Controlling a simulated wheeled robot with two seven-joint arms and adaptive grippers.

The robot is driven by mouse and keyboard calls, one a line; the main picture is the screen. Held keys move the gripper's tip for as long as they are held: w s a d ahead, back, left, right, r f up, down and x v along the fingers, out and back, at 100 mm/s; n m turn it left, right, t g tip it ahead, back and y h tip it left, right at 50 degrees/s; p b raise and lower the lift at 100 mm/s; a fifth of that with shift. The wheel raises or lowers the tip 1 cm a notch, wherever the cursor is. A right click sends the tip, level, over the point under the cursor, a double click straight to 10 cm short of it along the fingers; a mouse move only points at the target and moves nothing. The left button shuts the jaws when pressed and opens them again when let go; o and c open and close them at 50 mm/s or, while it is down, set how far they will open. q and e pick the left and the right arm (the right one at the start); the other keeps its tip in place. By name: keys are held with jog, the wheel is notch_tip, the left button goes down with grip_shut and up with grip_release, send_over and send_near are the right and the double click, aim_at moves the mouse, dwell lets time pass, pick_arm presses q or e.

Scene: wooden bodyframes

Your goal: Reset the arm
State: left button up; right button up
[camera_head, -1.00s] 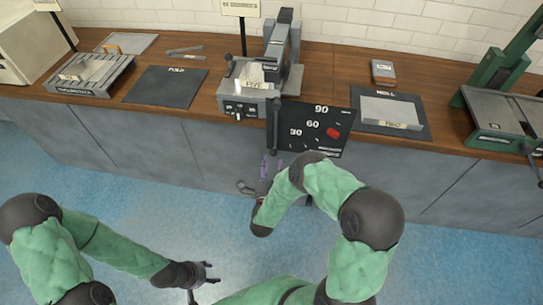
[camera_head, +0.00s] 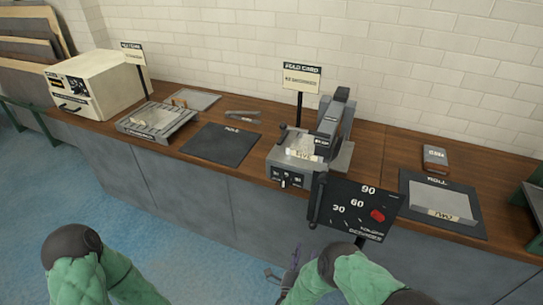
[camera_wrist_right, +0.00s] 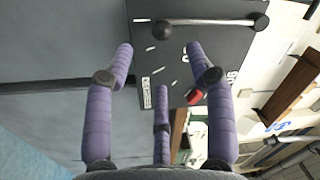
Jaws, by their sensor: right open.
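My right gripper (camera_head: 288,268) is low in front of the counter in the head view, below the black angle panel (camera_head: 355,212) marked 30, 60 and 90. Its purple fingers are spread open and empty in the right wrist view (camera_wrist_right: 160,70). Beyond them, the back of that view shows the panel (camera_wrist_right: 165,60) with its lever (camera_wrist_right: 205,22). My left arm (camera_head: 90,270) comes in at the lower left, but its gripper is outside the picture.
A grey machine (camera_head: 300,155) stands mid-counter. A black mat (camera_head: 222,145), a slotted grey tray (camera_head: 157,120) and a cream box (camera_head: 98,85) are to its left. A grey plate on a dark mat (camera_head: 475,225) and a small box (camera_head: 435,158) are to its right. Blue floor is open at left.

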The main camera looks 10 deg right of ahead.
jog(key=shift+w, duration=0.1)
jog(key=a+f+n+g+y+p, duration=0.3)
jog(key=a+f+n+g+y, duration=0.25)
jog(key=f+n+y, duration=0.3)
jog(key=s+a+n+g+y+p, duration=0.1)
jog(key=s+a+n+g+y, duration=0.1)
jog(key=s+g, duration=0.3)
jog(key=s+a+n+g+y+p, duration=0.1)
jog(key=s+a+n+g+y, duration=0.2)
jog(key=s, duration=1.1)
jog(key=shift+s+a+r+n+g, duration=0.15)
jog(key=shift+a+r+n+g, duration=0.25)
jog(key=shift+n+g, duration=0.6)
